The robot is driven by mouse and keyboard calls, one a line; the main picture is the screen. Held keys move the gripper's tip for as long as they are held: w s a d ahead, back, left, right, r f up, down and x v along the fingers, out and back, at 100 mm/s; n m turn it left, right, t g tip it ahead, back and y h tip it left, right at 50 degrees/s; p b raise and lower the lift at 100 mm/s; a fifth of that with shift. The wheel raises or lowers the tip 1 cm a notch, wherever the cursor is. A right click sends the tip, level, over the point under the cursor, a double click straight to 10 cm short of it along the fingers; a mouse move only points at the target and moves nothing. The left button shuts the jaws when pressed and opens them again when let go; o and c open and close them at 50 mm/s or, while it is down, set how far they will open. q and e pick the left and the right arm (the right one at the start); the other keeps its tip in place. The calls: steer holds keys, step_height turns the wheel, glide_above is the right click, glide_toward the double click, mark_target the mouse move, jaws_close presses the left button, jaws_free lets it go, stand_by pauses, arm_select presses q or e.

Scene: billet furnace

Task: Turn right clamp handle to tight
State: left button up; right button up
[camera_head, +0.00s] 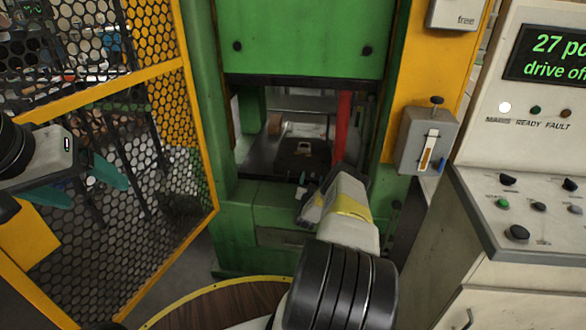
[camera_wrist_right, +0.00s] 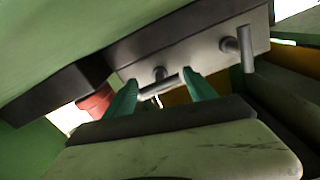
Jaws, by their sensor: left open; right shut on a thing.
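In the right wrist view, my right gripper (camera_wrist_right: 160,90) has its two teal fingers shut on the crossbar of a T-shaped clamp handle (camera_wrist_right: 160,82). The bar runs from finger to finger and slants slightly. A second T-handle (camera_wrist_right: 245,50) sticks out of the same grey metal block (camera_wrist_right: 205,50), apart from the fingers, its bar near upright. In the head view my right gripper (camera_head: 318,202) reaches to the front of the green press and hides the held handle. My left gripper (camera_head: 90,183) is open and empty at the left, before the mesh guard.
The green press (camera_head: 300,35) has a dark block (camera_head: 305,152) on its bed and a red post (camera_head: 342,125) at the right of its opening. A yellow mesh guard (camera_head: 125,68) stands left. A control console (camera_head: 530,210) stands right. A grey switch box (camera_head: 427,140) is on the yellow column.

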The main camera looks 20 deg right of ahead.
steer(key=shift+m, duration=0.3)
steer(key=m, duration=0.3)
steer(key=shift+m, duration=0.3)
steer(key=m, duration=0.4)
steer(key=shift+m, duration=0.3)
steer(key=m, duration=0.4)
steer(key=shift+m, duration=2.5)
steer(key=o, duration=1.3)
